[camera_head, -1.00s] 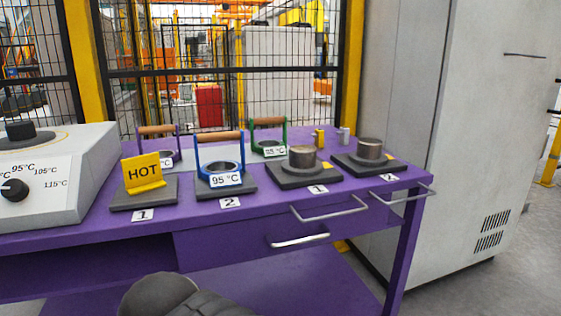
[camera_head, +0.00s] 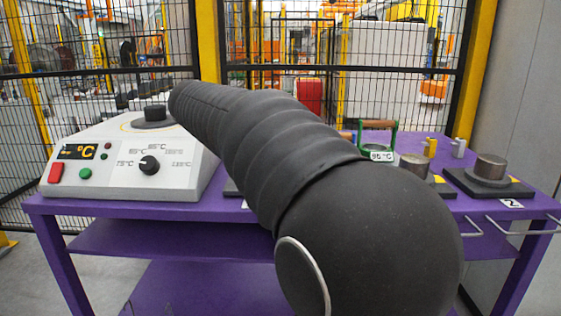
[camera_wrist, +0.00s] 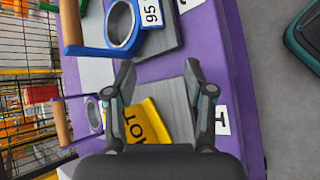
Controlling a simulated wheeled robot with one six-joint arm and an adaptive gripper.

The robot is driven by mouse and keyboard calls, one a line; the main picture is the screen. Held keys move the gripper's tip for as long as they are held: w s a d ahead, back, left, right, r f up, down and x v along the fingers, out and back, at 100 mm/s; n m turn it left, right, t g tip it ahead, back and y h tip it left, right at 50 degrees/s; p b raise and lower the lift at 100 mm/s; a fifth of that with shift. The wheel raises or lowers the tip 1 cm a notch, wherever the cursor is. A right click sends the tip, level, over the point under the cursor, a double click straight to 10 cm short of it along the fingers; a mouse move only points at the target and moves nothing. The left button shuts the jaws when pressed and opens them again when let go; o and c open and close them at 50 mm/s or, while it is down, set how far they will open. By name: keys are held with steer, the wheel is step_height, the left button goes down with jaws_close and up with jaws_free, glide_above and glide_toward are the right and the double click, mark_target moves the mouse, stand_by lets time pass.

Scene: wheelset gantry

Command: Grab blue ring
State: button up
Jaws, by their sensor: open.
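The blue ring (camera_wrist: 110,49) shows at the top of the wrist view. It has a blue frame, a wooden handle (camera_wrist: 70,22) on its left and a white 95 °C tag (camera_wrist: 152,12). It sits on a grey plate (camera_wrist: 168,32) on the purple table. My gripper (camera_wrist: 159,70) is open and empty. Its fingers point up the picture, below the plate and near the yellow HOT sign (camera_wrist: 147,122). The ring is apart from the fingers, up and to the left. In the head view my arm hides the blue ring and the gripper.
A purple-framed ring (camera_wrist: 93,113) stands left of the HOT sign. In the head view, a green ring (camera_head: 378,139) and a metal cylinder on a plate (camera_head: 490,168) stand right of my arm. A heater box with a dial (camera_head: 140,160) stands at the left. A fence backs the table.

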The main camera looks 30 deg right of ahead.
steer(key=w+d+r+g+h, duration=0.3)
steer(key=w+r+g+h, duration=0.1)
steer(key=w+r, duration=0.3)
steer(key=x, duration=0.8)
steer(key=shift+w+d+f+b, duration=0.1)
steer(key=shift+w+f+b, duration=0.05)
steer(key=shift+f+b, duration=0.15)
steer(key=x, duration=0.4)
steer(key=shift+s+r+b, duration=0.25)
steer(key=shift+s+b, duration=0.05)
steer(key=shift+b, duration=0.05)
steer(key=shift+s+d+f, duration=0.15)
steer(key=shift+d+f, duration=0.05)
steer(key=shift+d, duration=0.35)
jaws_close()
